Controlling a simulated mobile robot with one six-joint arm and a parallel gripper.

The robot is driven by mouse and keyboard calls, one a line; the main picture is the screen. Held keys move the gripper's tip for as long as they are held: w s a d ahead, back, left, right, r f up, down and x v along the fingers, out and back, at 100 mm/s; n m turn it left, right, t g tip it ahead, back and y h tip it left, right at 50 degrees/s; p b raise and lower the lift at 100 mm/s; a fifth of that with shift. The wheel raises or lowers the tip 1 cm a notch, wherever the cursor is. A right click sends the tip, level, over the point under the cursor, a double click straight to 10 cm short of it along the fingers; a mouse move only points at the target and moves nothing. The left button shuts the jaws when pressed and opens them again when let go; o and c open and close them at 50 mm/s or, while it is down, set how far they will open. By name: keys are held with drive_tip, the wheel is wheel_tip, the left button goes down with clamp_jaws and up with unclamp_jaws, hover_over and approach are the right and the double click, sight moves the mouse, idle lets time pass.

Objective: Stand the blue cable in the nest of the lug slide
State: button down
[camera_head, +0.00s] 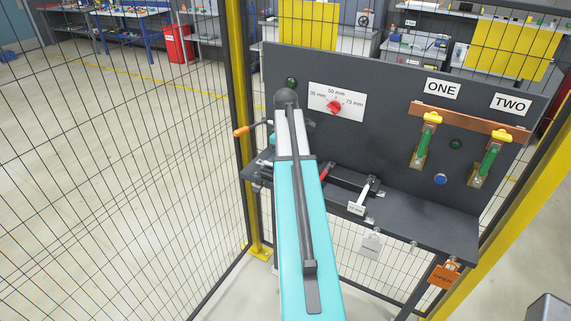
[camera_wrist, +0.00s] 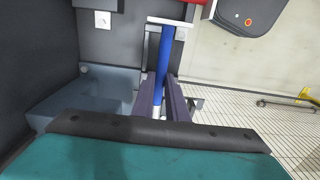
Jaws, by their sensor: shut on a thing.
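The blue cable (camera_wrist: 164,60) shows in the wrist view as a straight blue length running up from between my fingers. My gripper (camera_wrist: 163,97) is shut on it. Its upper end meets a pale grey bracket-like part (camera_wrist: 168,21) at the top of the view; I cannot tell whether they touch. In the head view my arm covers the gripper and the cable. I cannot identify the lug slide or its nest for certain in either view.
On the dark bench (camera_head: 430,215) are a red part (camera_head: 327,171) and a white-handled lever (camera_head: 369,188). Mesh fencing surrounds the station.

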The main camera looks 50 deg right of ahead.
drive_tip(key=shift+f, duration=0.55)
drive_tip(key=c, duration=1.7)
unclamp_jaws()
drive_tip(key=shift+o, duration=0.2)
drive_tip(key=shift+r, duration=0.1)
wheel_tip(320, 180, up, 14)
drive_tip(key=b, duration=0.4)
drive_tip(key=shift+f+b, duration=0.2)
drive_tip(key=shift+b, duration=0.1)
drive_tip(key=shift+s, duration=0.15)
